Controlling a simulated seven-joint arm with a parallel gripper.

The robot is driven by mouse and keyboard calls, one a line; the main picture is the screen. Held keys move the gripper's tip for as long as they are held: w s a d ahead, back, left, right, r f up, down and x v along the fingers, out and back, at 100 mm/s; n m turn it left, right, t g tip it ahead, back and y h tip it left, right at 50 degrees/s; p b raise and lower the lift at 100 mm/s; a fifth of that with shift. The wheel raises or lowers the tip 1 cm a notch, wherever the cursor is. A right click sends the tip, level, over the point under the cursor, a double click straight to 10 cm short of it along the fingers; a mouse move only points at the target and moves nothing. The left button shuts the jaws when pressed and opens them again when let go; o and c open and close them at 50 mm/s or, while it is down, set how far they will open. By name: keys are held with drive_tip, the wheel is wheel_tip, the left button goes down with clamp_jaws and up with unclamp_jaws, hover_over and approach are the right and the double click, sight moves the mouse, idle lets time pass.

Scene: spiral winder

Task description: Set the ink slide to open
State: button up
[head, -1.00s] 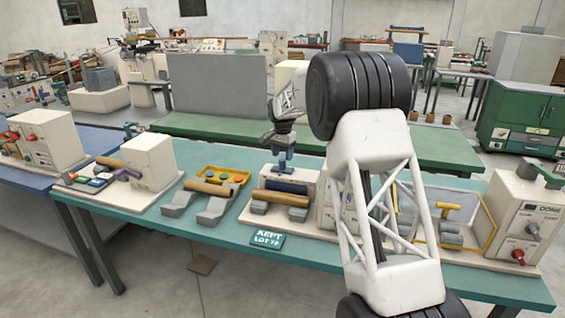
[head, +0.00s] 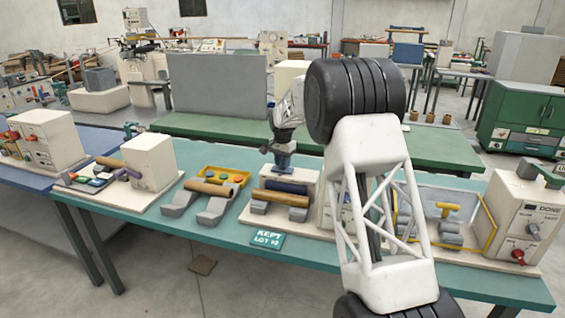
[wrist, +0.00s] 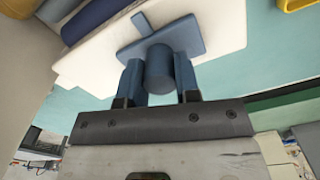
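My gripper (wrist: 160,82) is low over the cream machine base (wrist: 85,70), pointing down. Its two blue fingers stand on either side of a blue-grey round knob (wrist: 160,68). The knob rises from a flat blue plate (wrist: 192,34), which looks like the ink slide, with a small blue tab at its far end. Any gap between fingers and knob is too small to tell whether they grip it. In the head view my gripper (head: 281,160) is at the cream block behind the dark blue roller (head: 286,187); the knob is hidden there.
A wooden roller on grey supports (head: 281,199) is in front of the block. A yellow tray with coloured buttons (head: 222,176) is to the left, a "KEPT LOT" plate (head: 267,241) at the front edge. A yellow-edged guard (head: 488,225) and control box (head: 522,215) stand right.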

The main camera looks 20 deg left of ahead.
clamp_jaws()
drive_tip(key=shift+d, duration=3.25)
drive_tip(key=shift+o, duration=2.4)
unclamp_jaws()
drive_tip(key=shift+d, duration=0.1)
drive_tip(key=o, duration=0.3)
drive_tip(key=shift+r, duration=0.15)
